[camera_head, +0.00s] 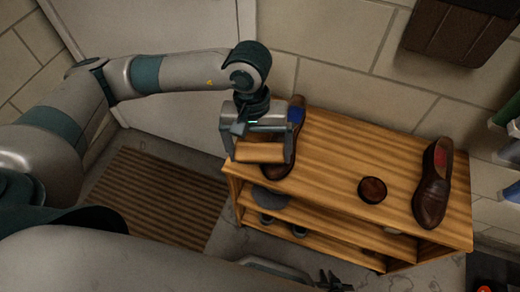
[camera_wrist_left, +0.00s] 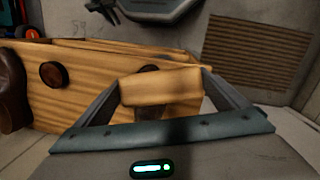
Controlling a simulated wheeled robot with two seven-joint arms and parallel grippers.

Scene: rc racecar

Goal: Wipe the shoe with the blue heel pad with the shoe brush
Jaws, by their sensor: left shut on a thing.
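The brown shoe with the blue heel pad (camera_head: 297,115) lies at the left end of the wooden rack top in the head view, partly hidden by my left gripper. My left gripper (camera_head: 262,145) is shut on the shoe brush (camera_head: 259,154), whose light wooden block also shows between the fingers in the left wrist view (camera_wrist_left: 160,87). The brush is over or beside the shoe; I cannot tell whether they touch. The bristles are not visible. My right gripper (camera_head: 335,282) is at the bottom edge of the head view, apart from the rack, with its opening unclear.
The wooden rack (camera_head: 335,145) has lower shelves holding dark items. A round dark tin (camera_head: 372,189) and a brown shoe with a red heel pad (camera_head: 433,187) are on its top, to the right. A striped mat (camera_head: 160,200) lies left on the floor. A tiled wall stands behind.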

